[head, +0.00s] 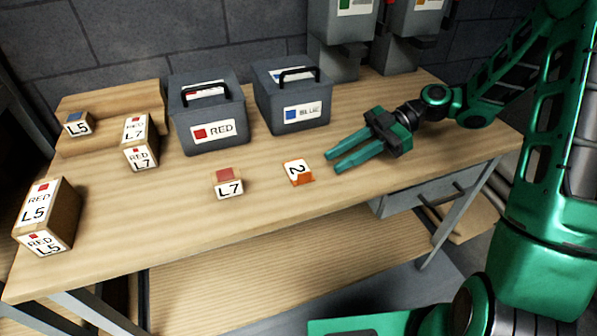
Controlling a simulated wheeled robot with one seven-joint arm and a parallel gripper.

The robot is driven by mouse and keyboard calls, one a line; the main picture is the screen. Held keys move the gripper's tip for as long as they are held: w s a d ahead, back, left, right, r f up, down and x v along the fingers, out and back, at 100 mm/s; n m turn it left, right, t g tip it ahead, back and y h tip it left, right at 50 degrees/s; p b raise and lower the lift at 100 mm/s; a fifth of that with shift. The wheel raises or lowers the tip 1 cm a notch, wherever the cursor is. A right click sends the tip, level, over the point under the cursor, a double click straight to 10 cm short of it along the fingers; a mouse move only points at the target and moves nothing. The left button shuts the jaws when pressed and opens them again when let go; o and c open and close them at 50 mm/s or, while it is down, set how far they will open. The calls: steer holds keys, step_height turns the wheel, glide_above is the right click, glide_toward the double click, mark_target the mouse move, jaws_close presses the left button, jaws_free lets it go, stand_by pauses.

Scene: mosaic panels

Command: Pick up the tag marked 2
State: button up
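The tag marked 2 (298,172) is a small white piece with a black 2 and an orange edge. It lies on the wooden workbench, right of the centre of the picture. My gripper (331,166) is green with a dark wrist and comes in from the right. Its two fingers are apart, with a narrow gap between them and nothing seen in it. The fingertips are just right of the tag and do not appear to touch it. The tag is in full view.
A small L7 block (228,184) lies left of the tag. Behind stand a RED bin (208,112) and a BLUE bin (292,94). Several L5 and L7 boxes, such as the large L5 box (47,216), are at left. The front middle of the workbench (150,220) is clear.

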mark_target(311, 172)
steer(key=shift+x, duration=4.25)
steer(key=shift+w+a+r, duration=0.1)
steer(key=shift+w+r, duration=0.05)
jaws_close()
